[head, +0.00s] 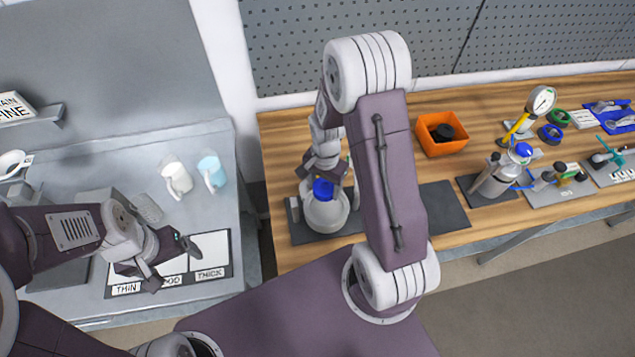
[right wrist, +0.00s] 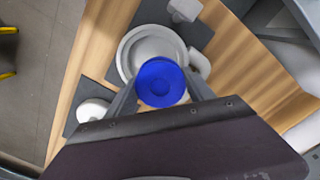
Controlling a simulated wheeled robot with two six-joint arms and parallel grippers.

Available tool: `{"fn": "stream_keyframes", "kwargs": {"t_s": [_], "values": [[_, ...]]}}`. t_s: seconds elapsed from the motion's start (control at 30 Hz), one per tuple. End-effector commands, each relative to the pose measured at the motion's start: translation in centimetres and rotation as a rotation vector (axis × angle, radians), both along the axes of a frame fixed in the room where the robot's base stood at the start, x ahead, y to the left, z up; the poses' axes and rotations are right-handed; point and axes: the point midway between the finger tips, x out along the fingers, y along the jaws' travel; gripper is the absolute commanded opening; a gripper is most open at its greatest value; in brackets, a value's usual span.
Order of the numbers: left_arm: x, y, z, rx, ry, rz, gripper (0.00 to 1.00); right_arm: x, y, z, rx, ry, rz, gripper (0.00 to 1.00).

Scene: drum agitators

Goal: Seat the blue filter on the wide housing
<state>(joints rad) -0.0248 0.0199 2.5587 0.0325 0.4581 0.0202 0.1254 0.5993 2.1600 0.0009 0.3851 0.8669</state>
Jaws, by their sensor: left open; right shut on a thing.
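The blue filter (head: 323,189) is held in my right gripper (head: 325,178), which is shut on it. In the right wrist view the blue filter (right wrist: 161,82) sits between the two fingers of the right gripper (right wrist: 160,92). The wide housing (head: 326,214) is a round grey-white body on a dark mat; it also shows in the right wrist view (right wrist: 128,54). The filter is over the housing and overlaps its opening; I cannot tell whether they touch. My left gripper (head: 168,262) is open and empty above the grey table at the left.
An orange bin (head: 442,133) with a black item stands at the back of the wooden bench (head: 283,128). A grey canister (head: 497,178) and a gauge (head: 542,99) are further right. White and light-blue mugs (head: 175,178) stand on the grey table near a labelled mat (head: 222,259).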

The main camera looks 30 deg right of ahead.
Motion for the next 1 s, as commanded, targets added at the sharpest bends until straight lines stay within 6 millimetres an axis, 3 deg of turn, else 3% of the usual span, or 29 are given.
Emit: {"fn": "stream_keyframes", "kwargs": {"t_s": [0.27, 0.8, 1.0], "values": [[-0.1, 0.0, -0.5, 0.0, 0.002, 0.0, 0.83, 0.0, 0.0, -0.5, 0.0, 0.0, -0.011, 0.23], [-0.2, 0.0, -6.0, 0.0, 0.001, 0.0, 0.83, -0.2, 0.0, -7.0, -0.001, 0.001, -0.009, 0.23], [-0.2, 0.0, -6.2, 0.0, 0.001, 0.0, 0.83, -0.1, 0.0, -7.5, 0.0, -0.001, -0.009, 0.23]]}}
